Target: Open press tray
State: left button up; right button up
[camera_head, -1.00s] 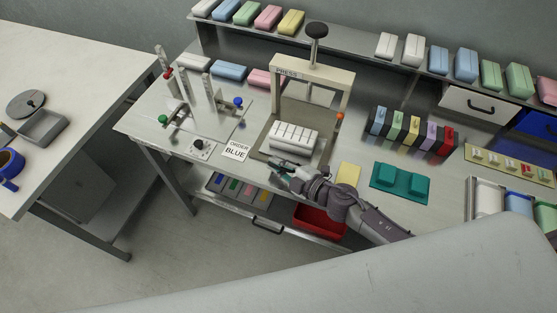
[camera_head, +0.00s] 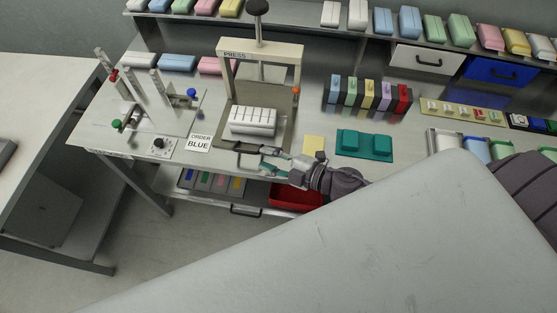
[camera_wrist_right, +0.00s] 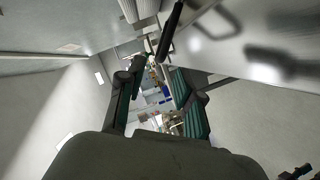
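The press (camera_head: 260,52) stands on the bench with a grey frame and a black knob on top. Its tray (camera_head: 229,141) lies at the foot of the frame and carries a white ribbed block (camera_head: 253,121). A dark handle (camera_head: 240,148) shows at the tray's front edge. My right gripper (camera_head: 262,161) is just in front of the tray, right of the handle. In the right wrist view its two teal-padded fingers (camera_wrist_right: 155,72) are apart with nothing between them. A dark bar (camera_wrist_right: 171,28), probably the handle, is beyond the fingertips. My left gripper is out of view.
An order card (camera_head: 199,143) lies left of the press. A yellow pad (camera_head: 313,145) and a teal fixture (camera_head: 364,144) lie to the right. Coloured blocks (camera_head: 369,95) stand behind. A red bin (camera_head: 291,198) is below the bench edge.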

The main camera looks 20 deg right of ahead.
jog(key=shift+v, duration=1.6)
